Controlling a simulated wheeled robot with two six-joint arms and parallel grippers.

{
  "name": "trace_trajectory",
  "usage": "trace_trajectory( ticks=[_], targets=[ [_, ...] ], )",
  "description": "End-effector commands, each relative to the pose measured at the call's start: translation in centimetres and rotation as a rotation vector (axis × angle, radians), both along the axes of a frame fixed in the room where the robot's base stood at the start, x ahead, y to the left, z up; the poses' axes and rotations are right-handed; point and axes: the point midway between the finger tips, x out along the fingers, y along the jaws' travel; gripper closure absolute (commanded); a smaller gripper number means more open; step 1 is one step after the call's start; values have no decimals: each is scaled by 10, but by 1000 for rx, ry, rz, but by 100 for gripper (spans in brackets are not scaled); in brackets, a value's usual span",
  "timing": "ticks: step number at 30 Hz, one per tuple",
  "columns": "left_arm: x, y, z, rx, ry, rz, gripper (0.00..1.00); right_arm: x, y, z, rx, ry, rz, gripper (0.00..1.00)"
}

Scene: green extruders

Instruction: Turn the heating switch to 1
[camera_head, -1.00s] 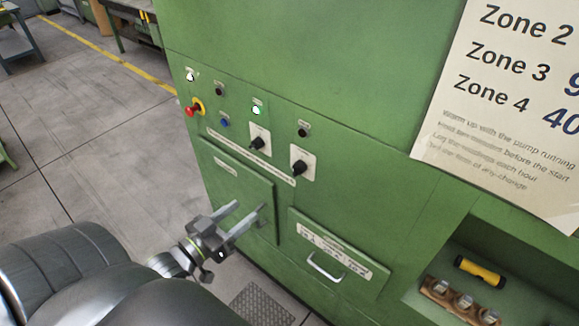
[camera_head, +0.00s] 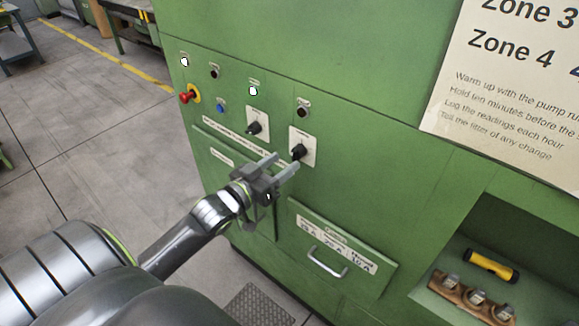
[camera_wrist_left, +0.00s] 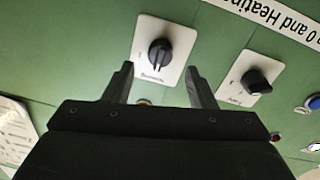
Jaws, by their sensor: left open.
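Two black rotary switches on white plates sit side by side on the green panel: the left switch (camera_head: 254,128) and the right switch (camera_head: 299,151). Their small labels are too blurred to tell surely which is heating. My left gripper (camera_head: 283,162) is open and empty, just below and left of the right switch. In the left wrist view, upside down, the right switch (camera_wrist_left: 160,52) lies ahead, between and beyond the fingertips (camera_wrist_left: 159,69), apparently untouched. Its knob ridge runs nearly upright there. The other switch (camera_wrist_left: 257,82) shows to the right, its knob tilted. My right gripper is out of view.
A red emergency button (camera_head: 188,97) and a blue button (camera_head: 220,108) are further left. Below is a drawer with a metal handle (camera_head: 327,263). A yellow-black torch (camera_head: 490,266) lies in the right recess. A paper notice (camera_head: 500,100) hangs upper right.

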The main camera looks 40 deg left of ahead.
Motion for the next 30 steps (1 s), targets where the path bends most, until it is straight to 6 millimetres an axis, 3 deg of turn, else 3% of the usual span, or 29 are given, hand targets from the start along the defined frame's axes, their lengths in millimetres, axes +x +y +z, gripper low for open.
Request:
trace_trajectory(
  ticks=[1,9,21,30],
  targets=[
    [8,-1,-4,0,-4,-1,49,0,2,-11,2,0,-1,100],
    [32,-4,-2,0,-1,0,49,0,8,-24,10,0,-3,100],
    [35,-5,0,0,1,0,50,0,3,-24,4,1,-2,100],
    [35,-5,0,0,1,0,90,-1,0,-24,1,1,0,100]
  ],
)
